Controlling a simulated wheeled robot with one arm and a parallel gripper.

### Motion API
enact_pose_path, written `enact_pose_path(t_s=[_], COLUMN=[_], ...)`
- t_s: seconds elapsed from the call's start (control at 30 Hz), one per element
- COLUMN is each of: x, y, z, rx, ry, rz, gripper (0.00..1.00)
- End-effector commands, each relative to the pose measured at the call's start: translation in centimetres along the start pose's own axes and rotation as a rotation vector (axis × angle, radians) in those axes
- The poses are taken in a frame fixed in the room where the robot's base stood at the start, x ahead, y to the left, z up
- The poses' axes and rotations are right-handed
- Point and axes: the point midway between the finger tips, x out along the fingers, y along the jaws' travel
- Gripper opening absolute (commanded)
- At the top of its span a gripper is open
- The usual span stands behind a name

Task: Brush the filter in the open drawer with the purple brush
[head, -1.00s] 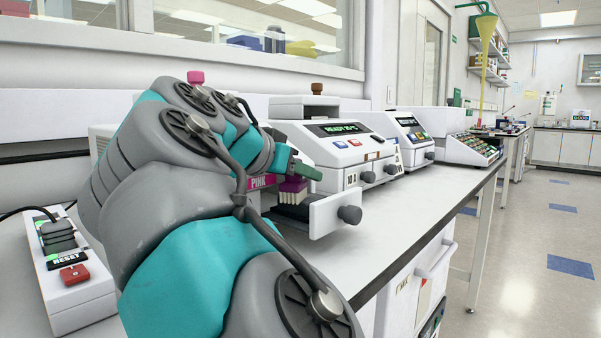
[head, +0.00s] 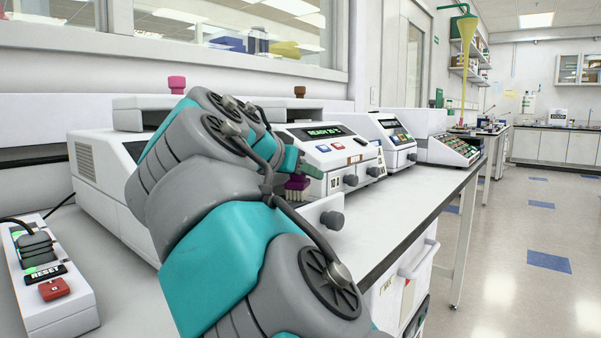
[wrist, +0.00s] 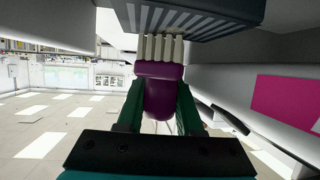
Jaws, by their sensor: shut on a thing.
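The purple brush (wrist: 160,90) is held between the green fingers of my gripper (wrist: 159,102), with its pale bristles turned toward a dark ribbed filter (wrist: 205,22). In the wrist view the bristles overlap the filter's ribs; I cannot tell whether they press on it. In the head view my gripper (head: 306,170) and the brush (head: 297,184) are above the open drawer, behind its white front (head: 314,211) with a grey knob (head: 333,220). My arm hides most of the drawer and the filter in the head view.
The drawer's machine (head: 100,165) is partly behind my arm; a pink panel (wrist: 285,105) shows in the wrist view. More cyclers (head: 330,150) stand along the bench to the right. A box with a red reset button (head: 53,289) lies at the left. The front bench strip is clear.

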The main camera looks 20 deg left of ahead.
Motion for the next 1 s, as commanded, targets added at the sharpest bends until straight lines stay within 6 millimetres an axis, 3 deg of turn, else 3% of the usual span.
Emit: enact_pose_path(t_s=[0.23,1.0], x=[-0.1,-2.4], y=[-0.1,-0.5], z=[-0.3,-4.8], rx=[-0.001,-0.011], ry=[0.001,0.006], rz=[-0.001,-0.016], gripper=[0.00,0.00])
